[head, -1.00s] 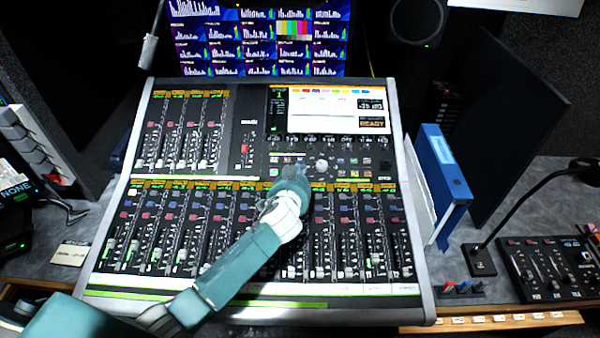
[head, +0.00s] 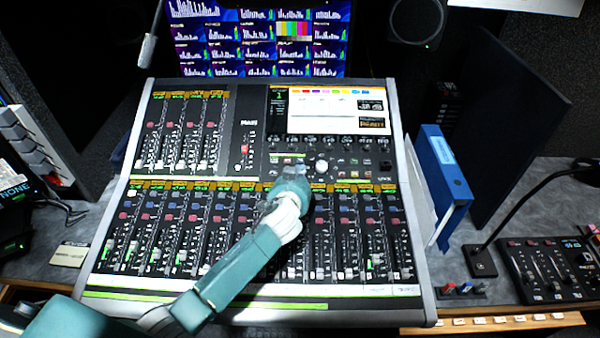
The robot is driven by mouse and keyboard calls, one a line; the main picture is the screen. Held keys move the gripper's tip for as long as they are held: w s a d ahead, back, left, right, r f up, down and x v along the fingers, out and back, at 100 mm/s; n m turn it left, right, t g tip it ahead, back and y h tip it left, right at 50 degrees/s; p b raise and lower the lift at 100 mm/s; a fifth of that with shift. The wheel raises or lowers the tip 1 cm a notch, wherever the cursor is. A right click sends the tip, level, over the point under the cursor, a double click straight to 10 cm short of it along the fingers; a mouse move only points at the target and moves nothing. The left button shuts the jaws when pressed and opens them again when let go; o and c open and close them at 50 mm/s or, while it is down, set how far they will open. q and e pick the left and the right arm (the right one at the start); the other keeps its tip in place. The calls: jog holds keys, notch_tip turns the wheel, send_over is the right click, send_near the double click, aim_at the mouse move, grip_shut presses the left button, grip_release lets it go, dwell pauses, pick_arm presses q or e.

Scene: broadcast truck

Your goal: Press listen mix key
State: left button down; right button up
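The mixing console (head: 422,225) fills the middle of the head view, with rows of faders, a screen and a block of small keys right of centre. I cannot read the key labels, so I cannot tell which one is the listen mix key. My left gripper (head: 292,172) is over the console, at the lower edge of the key block below the screen. Its fingers point away from me and are blurred; I cannot tell whether they are open or touching a key. The gripper and wrist hide some keys and channel strips. My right gripper is not in view.
A monitor (head: 262,40) stands behind the console, with a speaker (head: 417,22) at upper right. A blue binder (head: 440,170) stands at the console's right. A gooseneck lamp or microphone (head: 480,262) and a small control panel (head: 548,270) are farther right.

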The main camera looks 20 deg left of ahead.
pick_arm(q)
jog(key=shift+s+d+r+p, duration=0.1)
jog(key=shift+s+r+p, duration=0.2)
jog(key=shift+r+p, duration=0.3)
jog(key=r+p, duration=0.1)
jog(key=s+r+p, duration=0.1)
jog(key=r+p, duration=0.1)
jog(key=s+r+p, duration=0.1)
jog(key=shift+d+r, duration=0.25)
jog(key=shift+r, duration=0.1)
jog(key=shift+w, duration=0.1)
jog(key=shift+f, duration=0.1)
dwell(0.5)
